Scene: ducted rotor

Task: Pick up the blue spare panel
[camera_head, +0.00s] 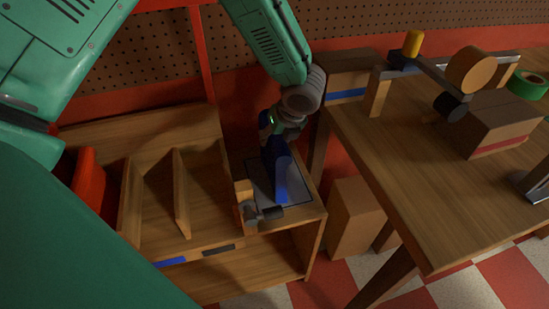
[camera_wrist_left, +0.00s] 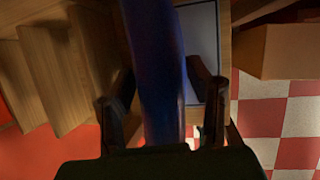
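The blue spare panel (camera_head: 278,172) stands upright on a grey mat (camera_head: 296,190) on top of the low wooden cabinet. My left gripper (camera_head: 273,134) is over the panel's upper end, with its arm coming down from above. In the left wrist view the panel (camera_wrist_left: 155,65) runs between the two dark fingers of my left gripper (camera_wrist_left: 162,90). A thin gap seems to show beside the right finger; contact at the left finger is hard to judge. My right gripper is not in view.
Wooden dividers (camera_head: 181,193) and a red piece (camera_head: 90,182) are left of the panel. A small wood-and-metal clamp (camera_head: 246,204) stands close at its front left. The workbench (camera_head: 412,170) and a cardboard box (camera_head: 355,217) are to the right.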

